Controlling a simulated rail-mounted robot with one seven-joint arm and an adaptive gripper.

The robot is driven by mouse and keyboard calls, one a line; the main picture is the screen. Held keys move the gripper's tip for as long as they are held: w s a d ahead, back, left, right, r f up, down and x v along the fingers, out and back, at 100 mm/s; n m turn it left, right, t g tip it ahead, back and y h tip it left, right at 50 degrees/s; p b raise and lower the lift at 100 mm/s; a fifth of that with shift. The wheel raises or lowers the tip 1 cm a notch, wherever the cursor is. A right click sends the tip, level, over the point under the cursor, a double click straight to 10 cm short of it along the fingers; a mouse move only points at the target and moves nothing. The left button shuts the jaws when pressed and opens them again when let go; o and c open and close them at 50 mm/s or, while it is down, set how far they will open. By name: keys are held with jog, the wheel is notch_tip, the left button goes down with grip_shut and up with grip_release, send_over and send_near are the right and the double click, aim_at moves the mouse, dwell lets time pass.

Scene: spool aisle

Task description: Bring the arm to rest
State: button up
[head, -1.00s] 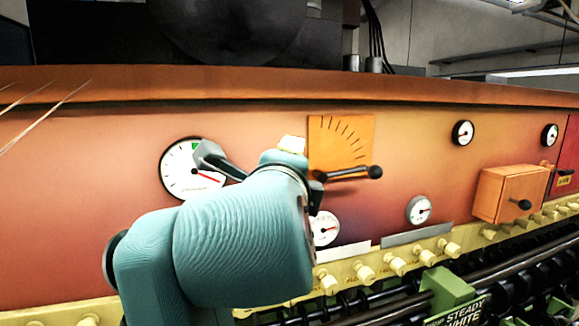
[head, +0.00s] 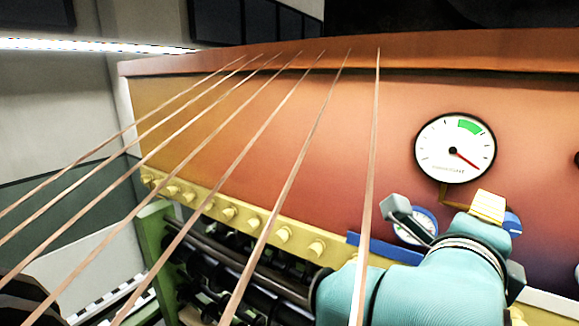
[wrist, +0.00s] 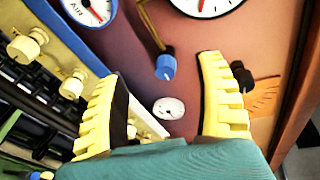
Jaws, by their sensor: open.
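My gripper (wrist: 160,78) shows in the wrist view as two ribbed yellow fingers spread wide apart, with nothing between them. In the head view my teal arm rises from the bottom right, and a yellow part of my gripper (head: 488,207) shows in front of the orange panel (head: 300,125). The fingers face the panel and a blue-ended lever (wrist: 165,67), seen between them in the wrist view. I cannot tell how far the fingers are from it.
A large gauge (head: 455,148) is above my gripper, and a blue-rimmed gauge (head: 414,226) lies left of it. Several slanted strands (head: 292,180) cross the foreground. Yellow knobs (head: 229,213) line a rail above dark rollers. A black knob (wrist: 241,76) is beside the right finger.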

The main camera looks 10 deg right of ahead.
jog(key=w+a+f+n+t+y, duration=0.25)
jog(key=a+f+n, duration=0.2)
jog(key=a, duration=0.35)
jog(key=w+a+f+n+t+y, duration=0.1)
jog(key=a+f+n+t+y, duration=0.25)
jog(key=a+n, duration=0.3)
jog(key=s+a+r+n+t+y, duration=0.3)
jog(key=s+a+n, duration=0.1)
jog(key=n, duration=0.6)
jog(key=s+a+r+n+t+y, duration=0.3)
jog(key=a+r+n+t, duration=0.1)
jog(key=a+n, duration=0.3)
jog(key=n, duration=0.2)
jog(key=shift+s+a+n+t+y, duration=0.15)
jog(key=shift+s+n+t+y, duration=0.15)
jog(key=shift+s+n+y, duration=0.1)
